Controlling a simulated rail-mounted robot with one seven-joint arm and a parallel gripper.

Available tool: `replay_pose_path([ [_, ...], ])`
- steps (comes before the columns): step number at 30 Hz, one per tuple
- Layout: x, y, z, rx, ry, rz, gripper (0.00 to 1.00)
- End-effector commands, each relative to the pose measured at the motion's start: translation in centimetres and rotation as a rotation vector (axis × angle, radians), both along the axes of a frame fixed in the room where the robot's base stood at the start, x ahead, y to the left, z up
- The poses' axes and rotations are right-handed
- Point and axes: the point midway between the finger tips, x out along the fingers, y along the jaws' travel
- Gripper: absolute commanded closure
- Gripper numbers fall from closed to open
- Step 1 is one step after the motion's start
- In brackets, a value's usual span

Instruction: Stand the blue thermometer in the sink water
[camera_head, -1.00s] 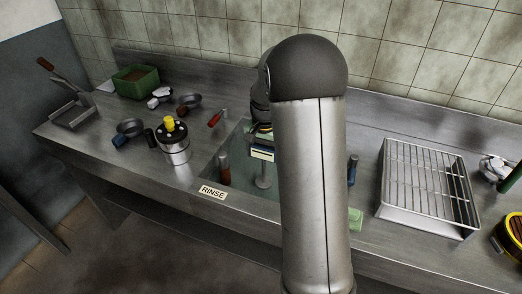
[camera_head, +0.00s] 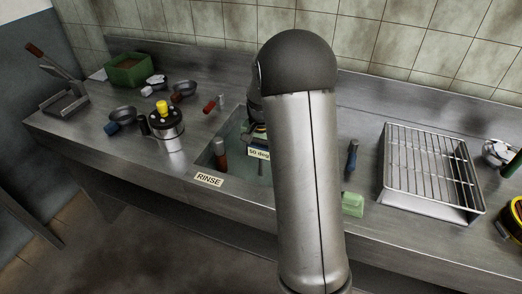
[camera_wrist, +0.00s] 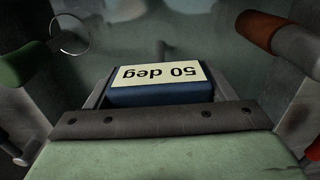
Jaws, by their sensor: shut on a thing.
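The blue thermometer (camera_wrist: 160,97) is a dark blue block with a pale "50 deg" label, upside down in the wrist view. In the head view its label (camera_head: 259,153) shows over the sink, beside my arm, with a thin grey stem below. My gripper (camera_wrist: 160,90) is shut on the blue block. In the head view my arm hides most of the gripper. The sink water (camera_head: 236,134) is dull green. I cannot tell how deep the stem reaches or whether it touches the bottom.
A red-brown handled tool (camera_head: 220,156) stands in the sink at left. A blue-handled tool (camera_head: 352,156), a green block (camera_head: 352,204) and a wire rack (camera_head: 432,165) are to the right. A yellow-topped pot (camera_head: 166,130) and a RINSE sign (camera_head: 209,180) are left.

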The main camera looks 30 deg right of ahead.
Motion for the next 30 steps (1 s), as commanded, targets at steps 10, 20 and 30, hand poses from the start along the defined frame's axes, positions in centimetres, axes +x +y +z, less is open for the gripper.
replay_pose_path([
  [10,0.0,0.0,0.0,-0.001,-0.001,0.0,0.73],
  [20,0.0,0.0,-0.5,0.0,0.0,0.0,0.73],
  [30,0.0,0.0,-1.0,0.0,0.0,0.0,0.73],
])
